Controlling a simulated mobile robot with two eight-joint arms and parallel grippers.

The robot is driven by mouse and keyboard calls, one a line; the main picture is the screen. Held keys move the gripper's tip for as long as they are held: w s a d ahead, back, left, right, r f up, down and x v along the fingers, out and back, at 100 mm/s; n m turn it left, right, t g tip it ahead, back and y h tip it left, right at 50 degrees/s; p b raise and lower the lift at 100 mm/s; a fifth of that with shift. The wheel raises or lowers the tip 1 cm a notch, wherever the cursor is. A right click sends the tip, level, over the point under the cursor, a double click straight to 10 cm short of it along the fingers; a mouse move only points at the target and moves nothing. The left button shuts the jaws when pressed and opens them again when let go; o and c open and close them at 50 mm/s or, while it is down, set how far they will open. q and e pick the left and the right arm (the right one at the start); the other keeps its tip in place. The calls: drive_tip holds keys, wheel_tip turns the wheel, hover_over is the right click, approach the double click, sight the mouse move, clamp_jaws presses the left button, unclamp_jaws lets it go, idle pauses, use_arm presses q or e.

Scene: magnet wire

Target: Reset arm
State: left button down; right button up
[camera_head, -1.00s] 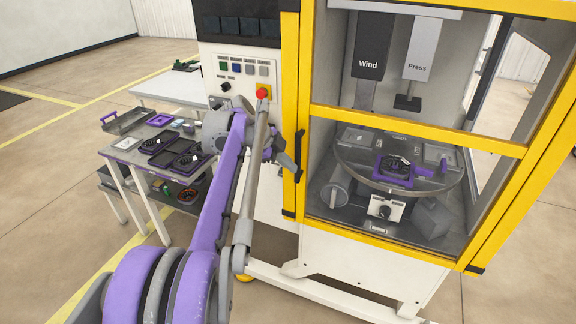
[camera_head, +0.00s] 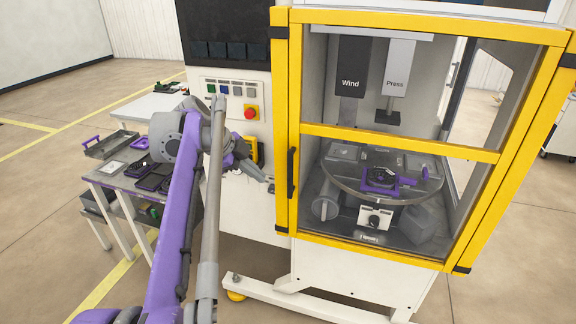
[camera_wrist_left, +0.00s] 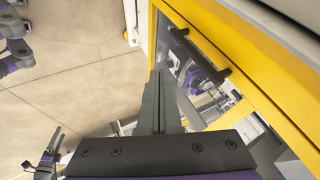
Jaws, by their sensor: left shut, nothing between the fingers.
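My left arm reaches in from the lower left in the head view. Its gripper (camera_head: 266,182) is in front of the white machine front, just left of the yellow door's black handle (camera_head: 291,172), and looks apart from it. In the left wrist view the two dark fingers (camera_wrist_left: 160,103) are together with nothing between them, and the handle (camera_wrist_left: 197,43) lies beyond them. The machine door (camera_head: 283,120) is shut. In the left wrist view a dark pronged part (camera_wrist_left: 50,150) shows at the lower left; I cannot tell whether it is my right gripper.
Behind the glass, a purple fixture (camera_head: 381,184) sits on a round turntable (camera_head: 340,168) below the Wind and Press units. A side table (camera_head: 130,180) with trays stands left of my arm. A red button (camera_head: 250,113) is above the gripper. The floor at lower right is clear.

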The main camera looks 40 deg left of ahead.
use_arm(q)
drive_tip(key=shift+w+d, duration=0.1)
drive_tip(key=shift+d, duration=0.05)
drive_tip(key=s+d+f+n+g+y+p, duration=0.1)
drive_tip(key=s+d+f+n, duration=0.2)
drive_tip(key=d, duration=0.5)
drive_tip(key=s+d+f+n+g, duration=0.1)
drive_tip(key=s+d+f+n, duration=0.15)
drive_tip(key=d+f, duration=0.4)
drive_tip(key=s+d+f+n+y+p, duration=0.1)
drive_tip(key=s+d+f+n, duration=0.7)
drive_tip(key=s+d+f, duration=0.3)
drive_tip(key=shift+s+d+f+t+y, duration=0.3)
drive_tip(key=shift+s+f+t+y, duration=0.1)
drive_tip(key=shift+s+f, duration=0.3)
